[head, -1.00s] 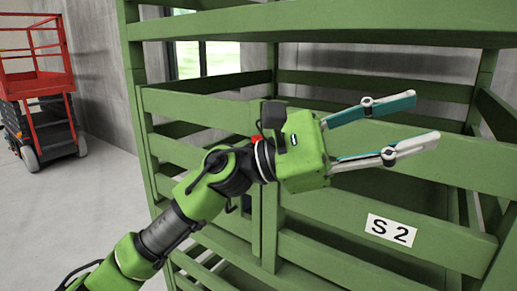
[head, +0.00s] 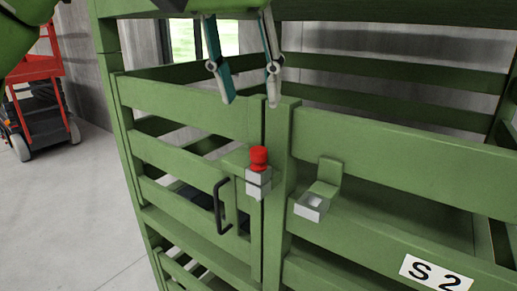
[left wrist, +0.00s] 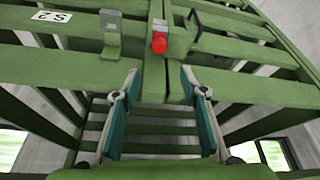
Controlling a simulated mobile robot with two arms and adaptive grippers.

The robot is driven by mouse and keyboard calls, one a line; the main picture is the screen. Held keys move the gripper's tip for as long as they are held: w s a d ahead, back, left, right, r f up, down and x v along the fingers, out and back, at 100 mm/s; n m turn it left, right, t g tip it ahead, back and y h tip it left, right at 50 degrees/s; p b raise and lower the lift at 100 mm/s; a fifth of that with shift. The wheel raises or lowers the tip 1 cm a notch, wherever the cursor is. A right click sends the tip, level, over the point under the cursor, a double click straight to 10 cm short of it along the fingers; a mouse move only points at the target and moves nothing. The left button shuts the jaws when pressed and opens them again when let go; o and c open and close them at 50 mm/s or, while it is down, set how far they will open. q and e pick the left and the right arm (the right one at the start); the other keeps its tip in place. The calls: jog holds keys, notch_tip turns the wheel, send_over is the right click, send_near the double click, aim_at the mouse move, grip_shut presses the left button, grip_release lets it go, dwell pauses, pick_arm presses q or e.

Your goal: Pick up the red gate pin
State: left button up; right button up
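The red gate pin (head: 259,158) stands upright in a grey metal bracket (head: 258,182) on the green gate (head: 180,112), beside the post. In the left wrist view the pin (left wrist: 159,42) shows at upper centre, beyond the fingertips. My left gripper (head: 249,101) points down, above the pin in the head view. Its two fingers are spread apart with nothing between them, and it does not touch the pin. In the left wrist view the open fingers (left wrist: 159,73) frame the green rails below. The pin's lower part is hidden in the bracket. My right gripper is not in view.
A black handle (head: 222,207) is just left of the bracket. An empty grey socket (head: 311,206) is on the rail to the right. The "S 2" label (head: 436,274) is lower right. A red lift (head: 38,105) stands at far left.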

aim_at(259, 148)
pick_arm(q)
jog(key=x, duration=0.2)
jog(key=s+x, duration=0.1)
jog(key=x, duration=0.4)
jog(key=shift+s+a+f, duration=0.15)
jog(key=shift+s+f, duration=0.05)
jog(key=p+x, duration=0.2)
jog(key=shift+w+f, duration=0.25)
jog(key=shift+w, duration=0.05)
jog(key=shift+x, duration=1.2)
jog(key=shift+s+r, duration=0.1)
jog(key=c, duration=1.1)
grip_shut()
notch_tip(259, 148, up, 8)
jog(key=shift+r, duration=1)
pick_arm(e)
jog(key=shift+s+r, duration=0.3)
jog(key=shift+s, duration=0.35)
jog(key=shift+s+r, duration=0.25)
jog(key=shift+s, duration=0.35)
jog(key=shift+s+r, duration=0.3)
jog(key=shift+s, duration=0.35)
